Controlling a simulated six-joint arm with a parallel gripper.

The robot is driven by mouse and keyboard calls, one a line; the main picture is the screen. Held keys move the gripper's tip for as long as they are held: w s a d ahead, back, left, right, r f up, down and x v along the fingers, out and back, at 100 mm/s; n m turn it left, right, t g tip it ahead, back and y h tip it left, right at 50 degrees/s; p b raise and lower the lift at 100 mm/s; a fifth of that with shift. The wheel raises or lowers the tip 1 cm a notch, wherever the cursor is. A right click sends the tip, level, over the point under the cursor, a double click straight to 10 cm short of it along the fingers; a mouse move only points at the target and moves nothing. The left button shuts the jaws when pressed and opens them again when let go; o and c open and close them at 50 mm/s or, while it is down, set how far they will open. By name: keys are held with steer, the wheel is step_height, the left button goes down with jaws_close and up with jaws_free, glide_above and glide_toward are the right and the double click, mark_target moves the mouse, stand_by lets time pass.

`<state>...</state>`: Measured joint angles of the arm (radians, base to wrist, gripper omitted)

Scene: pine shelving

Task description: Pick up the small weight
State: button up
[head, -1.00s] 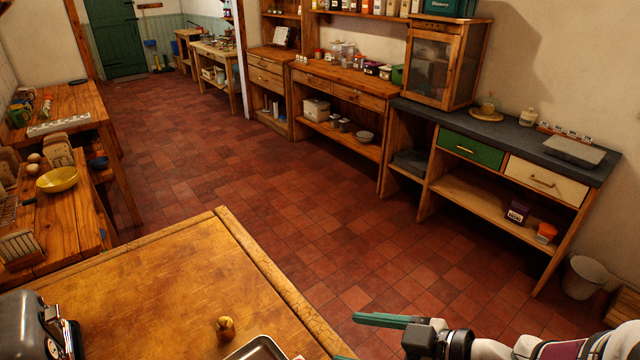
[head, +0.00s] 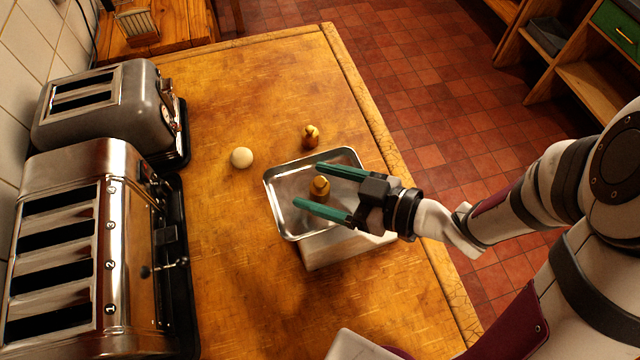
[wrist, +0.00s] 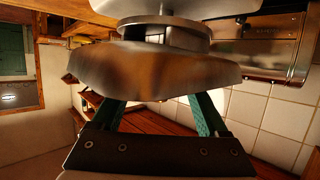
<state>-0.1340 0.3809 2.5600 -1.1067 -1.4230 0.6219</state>
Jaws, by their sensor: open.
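Another brass-coloured, knobbed weight (head: 310,133) stands on the wood beyond the pan and looks a little taller. In the wrist view the metal pan (wrist: 150,72) fills the upper middle, hiding the fingertips and the weight.
The pan sits on a pale base (head: 340,247). An egg-like white ball (head: 241,157) lies left of the pan. A large chrome toaster (head: 85,240) and a smaller grey one (head: 100,105) line the left side.

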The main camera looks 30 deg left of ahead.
steer(key=shift+a, duration=0.2)
jaws_close()
